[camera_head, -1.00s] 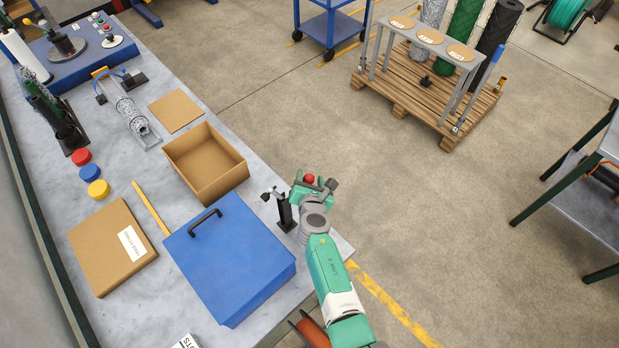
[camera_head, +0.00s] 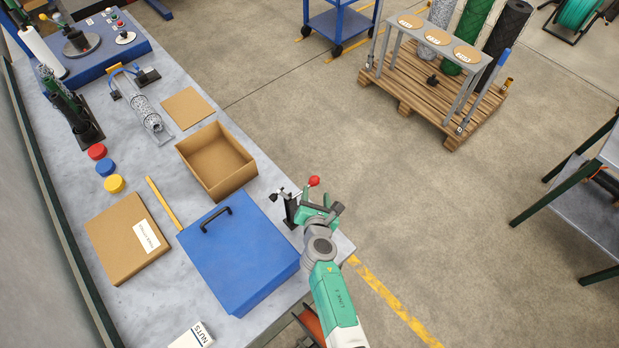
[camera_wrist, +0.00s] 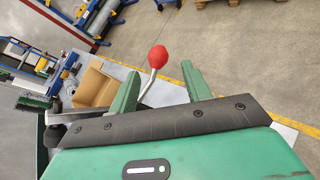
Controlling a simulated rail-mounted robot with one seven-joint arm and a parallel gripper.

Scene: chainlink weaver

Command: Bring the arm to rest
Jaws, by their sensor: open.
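My gripper (camera_head: 319,205) is at the near right corner of the workbench, beside a small black lever device (camera_head: 291,211). In the wrist view my gripper (camera_wrist: 160,72) has its two green fingers spread apart with nothing held between them. A red ball knob (camera_wrist: 158,57) on a bent metal rod shows just beyond the fingertips, in the gap between them. In the head view the red knob (camera_head: 314,181) stands clear above the fingers. My arm reaches up from the bottom edge of the head view.
A blue box with a black handle (camera_head: 240,262) and an open cardboard box (camera_head: 217,161) stand left of my gripper on the grey bench (camera_head: 172,205). Open floor (camera_head: 420,215) lies to the right. A pallet (camera_head: 425,100) with a rack stands farther back.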

